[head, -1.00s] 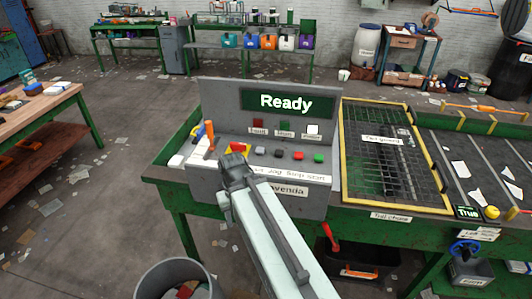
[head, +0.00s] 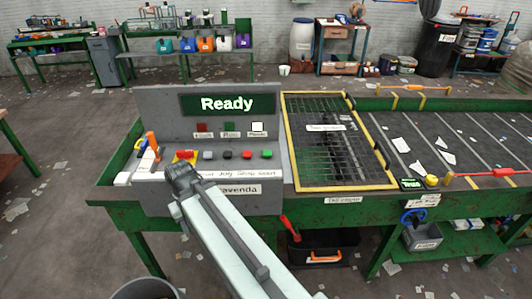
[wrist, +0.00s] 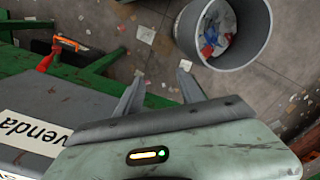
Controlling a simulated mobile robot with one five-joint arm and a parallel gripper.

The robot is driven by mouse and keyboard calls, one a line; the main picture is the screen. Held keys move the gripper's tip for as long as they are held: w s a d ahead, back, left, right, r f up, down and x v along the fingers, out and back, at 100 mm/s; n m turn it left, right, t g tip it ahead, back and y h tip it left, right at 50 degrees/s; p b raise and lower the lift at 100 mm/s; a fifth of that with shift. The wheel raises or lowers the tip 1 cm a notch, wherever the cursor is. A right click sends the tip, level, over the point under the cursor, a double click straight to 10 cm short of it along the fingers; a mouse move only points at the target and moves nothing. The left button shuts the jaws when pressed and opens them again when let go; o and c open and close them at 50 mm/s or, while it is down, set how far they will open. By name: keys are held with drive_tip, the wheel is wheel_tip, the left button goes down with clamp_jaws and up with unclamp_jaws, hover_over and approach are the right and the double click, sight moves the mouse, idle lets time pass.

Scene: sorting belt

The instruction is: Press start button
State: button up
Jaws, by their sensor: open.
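The grey control console (head: 160,105) shows a green screen reading "Ready" (head: 228,104). Along its lower ledge sit a grey button (head: 208,155), a black button (head: 227,155), a red button (head: 247,154) and a green button (head: 267,154). The label strip (head: 258,173) below reads "Stop" and "start", with "start" under the green button. My gripper (head: 180,172) is at the console's front left, left of and below the green button. In the wrist view my gripper (wrist: 161,72) is open and empty, its two fingers apart over the floor beside the console.
A yellow-framed mesh guard (head: 335,187) stands right of the console, beside the belt (head: 455,135). An orange-handled tool (head: 152,143) stands at the console's left end. A grey bin (wrist: 262,25) with scraps stands on the floor. Floor left of the bench is open.

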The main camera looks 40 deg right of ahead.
clamp_jaws()
idle(1.5)
